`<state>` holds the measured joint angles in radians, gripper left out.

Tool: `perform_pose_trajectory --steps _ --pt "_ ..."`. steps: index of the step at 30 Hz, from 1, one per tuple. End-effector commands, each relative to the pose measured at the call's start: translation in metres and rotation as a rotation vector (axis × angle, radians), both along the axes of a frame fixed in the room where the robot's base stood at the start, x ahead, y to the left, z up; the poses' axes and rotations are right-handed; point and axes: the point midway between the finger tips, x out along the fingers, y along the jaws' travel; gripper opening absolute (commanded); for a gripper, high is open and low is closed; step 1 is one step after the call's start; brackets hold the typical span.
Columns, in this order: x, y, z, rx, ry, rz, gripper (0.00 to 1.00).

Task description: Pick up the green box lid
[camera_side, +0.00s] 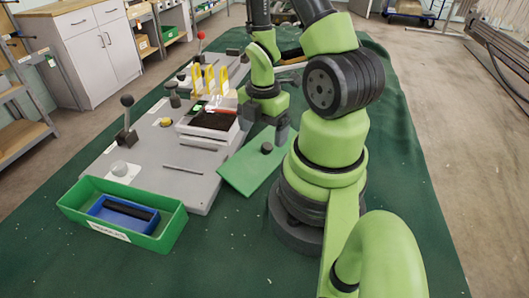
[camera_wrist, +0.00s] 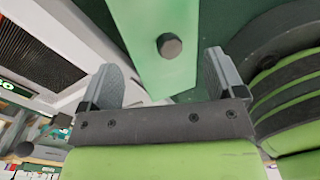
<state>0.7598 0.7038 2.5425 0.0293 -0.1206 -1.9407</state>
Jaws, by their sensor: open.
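The green box lid (camera_side: 240,173) is a flat green panel with a dark round knob (camera_side: 267,147) on top. It lies beside the grey work board, close to my base, and slants in the side view. The lid (camera_wrist: 150,20) and its knob (camera_wrist: 169,45) also show in the wrist view, at the top centre. My gripper (camera_side: 268,124) is open and empty, above the lid's far end. In the wrist view the knob is in line with the gap between my two fingers (camera_wrist: 160,68), a little beyond the tips, and neither finger visibly touches it.
The grey board (camera_side: 160,165) carries a white tray with a dark insert (camera_side: 212,120), yellow upright pieces (camera_side: 209,78) and black-knobbed levers (camera_side: 127,115). A green bin (camera_side: 165,228) holding a blue tray (camera_side: 122,214) stands at the front left. The green cloth in front is clear.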

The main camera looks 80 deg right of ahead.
Motion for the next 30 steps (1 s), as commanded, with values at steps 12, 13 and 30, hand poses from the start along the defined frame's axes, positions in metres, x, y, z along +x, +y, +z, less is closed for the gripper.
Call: perform_pose_trajectory --steps 12,13,30 --pt "0.000 0.001 -0.045 0.002 0.002 0.000 0.88" --pt "0.000 0.001 -0.047 0.002 0.002 -0.001 0.88" --pt "0.000 0.001 -0.050 0.000 0.000 0.000 0.46"
